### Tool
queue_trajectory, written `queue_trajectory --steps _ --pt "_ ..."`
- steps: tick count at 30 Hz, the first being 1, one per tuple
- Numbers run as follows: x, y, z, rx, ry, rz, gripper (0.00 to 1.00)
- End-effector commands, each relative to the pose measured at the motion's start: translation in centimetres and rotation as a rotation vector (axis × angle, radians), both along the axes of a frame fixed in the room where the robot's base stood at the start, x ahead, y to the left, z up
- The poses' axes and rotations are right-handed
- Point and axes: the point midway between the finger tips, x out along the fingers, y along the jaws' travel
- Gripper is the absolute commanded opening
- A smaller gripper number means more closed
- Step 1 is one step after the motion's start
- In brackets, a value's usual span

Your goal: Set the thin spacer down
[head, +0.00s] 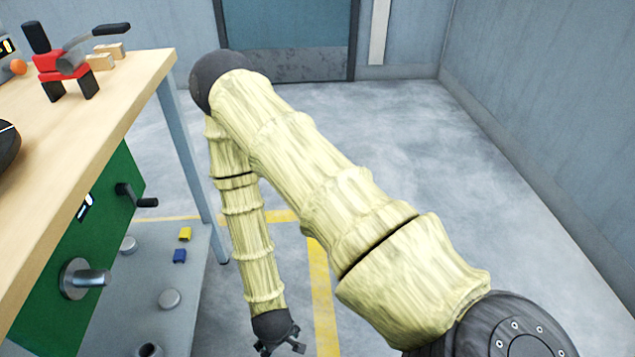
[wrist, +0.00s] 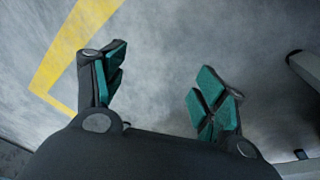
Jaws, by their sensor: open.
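My gripper (head: 284,345) hangs low over the floor at the bottom of the head view, to the right of the lower shelf. In the wrist view my gripper (wrist: 160,78) has its green-padded fingers wide apart, with only bare floor showing between them. Nothing is held. I cannot make out a thin spacer for certain in either view.
A wooden bench (head: 120,95) stands at left, with a red and black clamp-like tool (head: 62,68) and small wooden blocks (head: 100,61) on it. A green panel (head: 60,265) with a crank handle (head: 147,202) is below. A bench leg (head: 190,165) stands near my arm. Floor at right is clear.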

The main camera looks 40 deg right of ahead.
Motion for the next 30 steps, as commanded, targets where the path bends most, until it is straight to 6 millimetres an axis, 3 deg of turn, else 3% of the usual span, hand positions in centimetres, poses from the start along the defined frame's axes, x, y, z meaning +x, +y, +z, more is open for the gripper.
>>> queue_trajectory --steps 1,4,10,15,29,30 --pt "-2.3 -0.8 -0.1 0.012 0.026 0.003 0.71" --pt "-6.2 -2.1 -0.1 0.045 0.073 -0.01 0.71" --pt "-11.0 -3.5 0.6 0.089 0.144 -0.037 0.71" --pt "-12.1 -3.8 0.8 0.1 0.162 -0.046 0.71" --pt "-12.0 -3.8 0.8 0.1 0.161 -0.046 0.71" --pt "-12.0 -3.8 0.8 0.1 0.161 -0.046 0.66"
